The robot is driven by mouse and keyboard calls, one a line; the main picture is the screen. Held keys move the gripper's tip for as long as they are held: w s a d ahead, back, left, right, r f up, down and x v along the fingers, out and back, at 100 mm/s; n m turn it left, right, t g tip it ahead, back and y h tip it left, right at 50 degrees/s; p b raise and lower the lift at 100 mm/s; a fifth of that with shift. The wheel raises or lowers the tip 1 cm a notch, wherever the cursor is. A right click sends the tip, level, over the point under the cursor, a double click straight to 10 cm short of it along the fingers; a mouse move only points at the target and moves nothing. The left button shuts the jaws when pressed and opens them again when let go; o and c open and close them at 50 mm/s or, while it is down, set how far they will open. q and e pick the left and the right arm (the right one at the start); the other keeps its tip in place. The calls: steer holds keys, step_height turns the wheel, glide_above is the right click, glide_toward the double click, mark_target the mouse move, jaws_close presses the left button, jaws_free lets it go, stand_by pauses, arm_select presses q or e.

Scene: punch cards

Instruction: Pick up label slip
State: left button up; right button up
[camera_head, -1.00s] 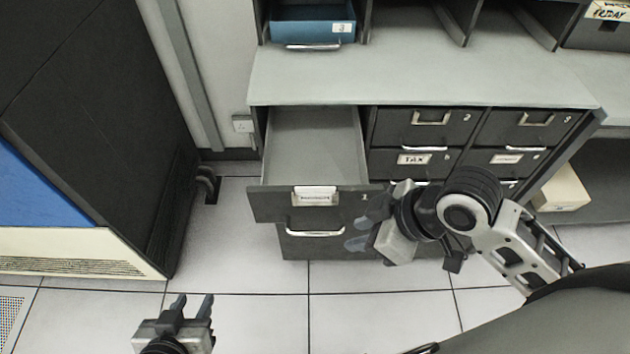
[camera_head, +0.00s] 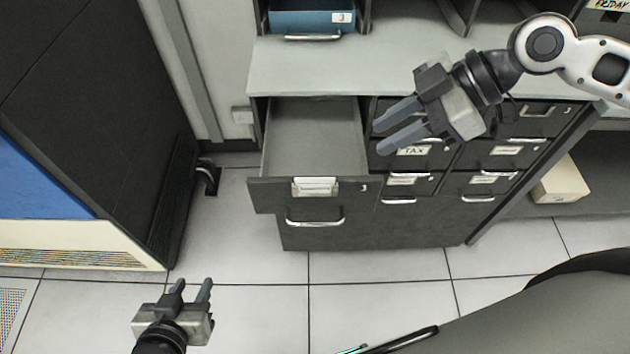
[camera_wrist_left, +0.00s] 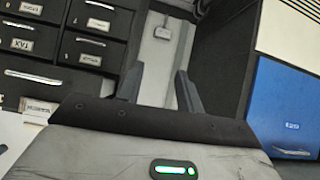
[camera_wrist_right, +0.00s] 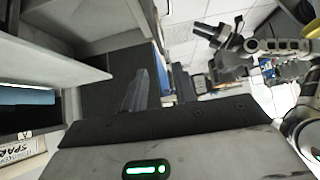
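The label slip (camera_head: 315,186) shows white in the metal holder on the front of the pulled-out top-left drawer (camera_head: 270,196). Its print is too small to read. What seems to be the same slip also shows at the left of the left wrist view (camera_wrist_left: 39,107). My right gripper (camera_head: 382,134) is above and right of the slip, beside the open drawer and in front of the TAX drawer. Its fingers are apart with nothing between them. My left gripper (camera_head: 193,286) is low at the left, over the floor and well apart from the slip, open and empty.
The open drawer looks empty inside. Shut drawers with labels, one reading TAX (camera_head: 414,150), stand to its right. A grey counter (camera_head: 380,60) and a blue box (camera_head: 312,17) are above. A dark cabinet (camera_head: 90,90) stands left. The floor (camera_head: 370,266) in front is clear.

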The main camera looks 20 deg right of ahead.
glide_toward(316, 178)
steer(key=shift+w+a+f, duration=0.35)
steer(key=shift+a+f, duration=0.15)
steer(key=shift+a, duration=0.1)
steer(key=shift+p+x, duration=0.65)
steer(key=shift+x, duration=2.5)
steer(key=shift+s+d, duration=0.1)
steer(key=shift+s, duration=0.1)
steer(key=shift+c, duration=0.3)
jaws_close()
